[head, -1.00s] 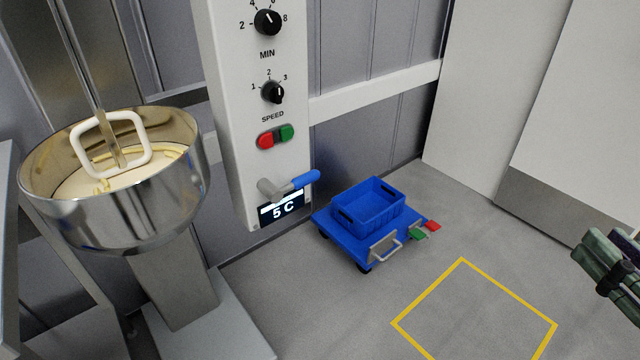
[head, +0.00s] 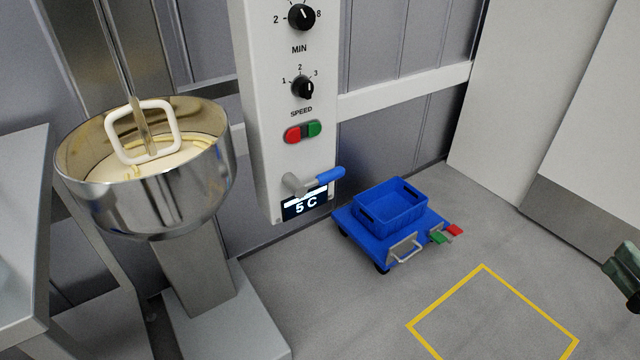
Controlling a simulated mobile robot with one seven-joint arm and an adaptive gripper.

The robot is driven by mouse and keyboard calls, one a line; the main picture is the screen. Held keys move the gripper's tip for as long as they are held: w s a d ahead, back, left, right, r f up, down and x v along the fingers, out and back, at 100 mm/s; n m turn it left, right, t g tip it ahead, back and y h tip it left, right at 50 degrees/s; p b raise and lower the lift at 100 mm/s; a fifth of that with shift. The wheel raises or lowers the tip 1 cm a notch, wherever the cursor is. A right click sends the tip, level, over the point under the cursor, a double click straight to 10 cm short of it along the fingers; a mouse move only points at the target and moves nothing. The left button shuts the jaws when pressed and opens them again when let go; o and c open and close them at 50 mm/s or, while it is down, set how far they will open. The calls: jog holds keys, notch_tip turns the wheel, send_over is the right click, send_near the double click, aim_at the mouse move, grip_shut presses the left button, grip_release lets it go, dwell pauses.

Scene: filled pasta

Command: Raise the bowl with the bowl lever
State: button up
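The steel mixer bowl (head: 150,205) stands at the left, with pale dough or filling inside. A white beater frame (head: 178,128) on a shaft reaches into it. The bowl lever (head: 328,175) has a blue grip and a grey hub, and sticks out to the right from the lower part of the white control column (head: 262,120). It stands just above a display reading 5 C. Part of my gripper (head: 625,268) shows at the far right edge, dark green and cut off by the frame. It is far from the lever, and its fingers cannot be made out.
A blue cart (head: 378,250) with a blue crate (head: 414,212) stands on the floor right of the column. A yellow floor outline (head: 447,296) lies in front, empty. A steel table (head: 20,240) is at the left edge. Red and green buttons (head: 303,131) sit above the lever.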

jog(key=shift+c, duration=0.2)
jog(key=shift+w, duration=0.15)
jog(key=shift+c, duration=0.7)
jog(key=w+a+y, duration=0.1)
jog(key=w+a, duration=0.1)
jog(key=w, duration=0.2)
jog(key=w+a+f+n+y, duration=0.1)
jog(key=w+a, duration=0.2)
jog(key=w, duration=0.1)
jog(key=w+a+f+n+g+y+p, duration=0.1)
jog(key=w+a, duration=0.1)
jog(key=w, duration=0.3)
jog(key=shift+a+f+y, duration=0.15)
jog(key=shift+a+y, duration=0.15)
jog(key=shift+a, duration=0.1)
grip_shut()
jog(key=w+a+f+n+g+y, duration=0.1)
jog(key=w+a+y, duration=0.1)
jog(key=w+a, duration=0.3)
jog(key=w+a+f+n+g+y+p, duration=0.1)
jog(key=w+a, duration=0.4)
jog(key=a, duration=0.6)
jog(key=shift+w+a+f+n+y, duration=0.35)
jog(key=shift+f+n+y, duration=0.15)
jog(key=shift+f+n, duration=0.25)
